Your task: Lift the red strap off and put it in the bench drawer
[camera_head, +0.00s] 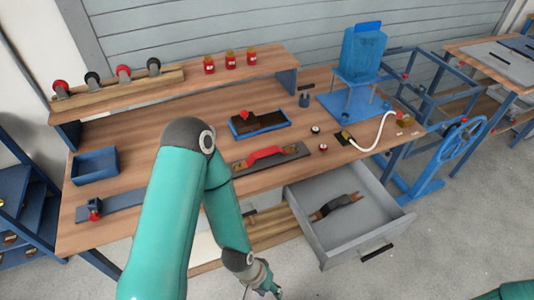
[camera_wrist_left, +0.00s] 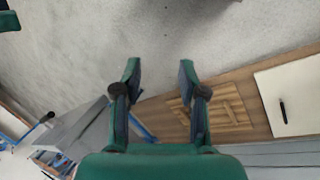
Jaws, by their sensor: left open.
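A red strap (camera_head: 265,155), an arched piece, sits across a long grey plate (camera_head: 295,152) on the wooden bench, right of my left arm. Brownish end pieces show at its sides. The bench drawer (camera_head: 385,233) is pulled open at the bench front, and a dark piece with brown ends (camera_head: 336,206) lies inside it. My left gripper (camera_head: 264,291) is low at the bottom edge of the head view, in front of the bench, left of the drawer and away from the strap. In the left wrist view its fingers (camera_wrist_left: 160,75) are apart with nothing between them. My right gripper is not visible.
A blue tray (camera_head: 95,166) stands at the bench's left. A dark blue-rimmed tray (camera_head: 259,124) with a red-knobbed block lies behind the strap. A blue stand with a tank (camera_head: 362,53) and a white hose (camera_head: 380,135) are at right. My left arm covers part of the bench front.

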